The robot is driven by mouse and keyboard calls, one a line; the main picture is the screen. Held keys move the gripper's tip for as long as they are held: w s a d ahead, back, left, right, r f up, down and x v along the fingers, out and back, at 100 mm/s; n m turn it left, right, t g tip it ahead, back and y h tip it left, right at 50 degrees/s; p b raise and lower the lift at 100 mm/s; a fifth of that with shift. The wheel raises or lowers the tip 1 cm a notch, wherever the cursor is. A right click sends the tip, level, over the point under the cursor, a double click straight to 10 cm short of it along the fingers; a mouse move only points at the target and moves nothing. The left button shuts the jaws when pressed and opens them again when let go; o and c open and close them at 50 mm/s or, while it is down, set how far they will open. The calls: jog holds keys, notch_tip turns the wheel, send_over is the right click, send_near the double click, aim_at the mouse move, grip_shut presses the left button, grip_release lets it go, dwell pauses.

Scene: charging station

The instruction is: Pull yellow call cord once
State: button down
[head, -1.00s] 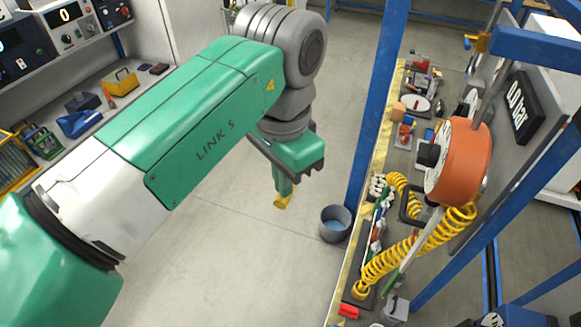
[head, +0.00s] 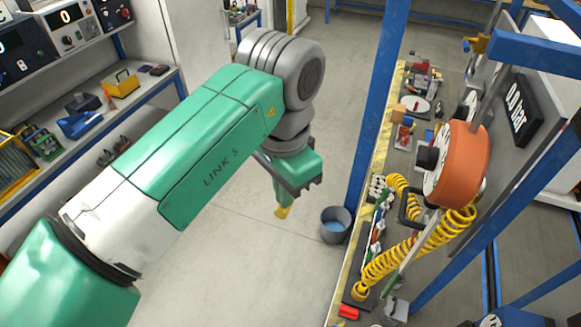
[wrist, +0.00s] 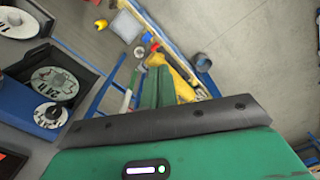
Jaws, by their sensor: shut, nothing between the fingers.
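I cannot make out a separate yellow call cord for certain. A yellow coiled line (head: 415,248) runs from the bench up to the orange reel-like drum (head: 462,165) on the right in the head view. My gripper (head: 283,211) hangs pointing down in mid-picture, left of the bench and apart from the coil. Its green fingers with yellow tips are shut and empty. In the wrist view my gripper (wrist: 157,66) points up the picture. Yellow shows around its fingers, and I cannot tell what all of it is.
A grey bucket (head: 335,223) stands on the floor right of my gripper. A blue post (head: 380,100) rises behind it. The right bench, edged in yellow (head: 352,262), carries small parts. A shelf (head: 150,100) with tools is at left. The floor between is clear.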

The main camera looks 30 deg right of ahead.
notch_tip(320, 180, up, 11)
jog(key=p, duration=0.9)
dwell(0.6)
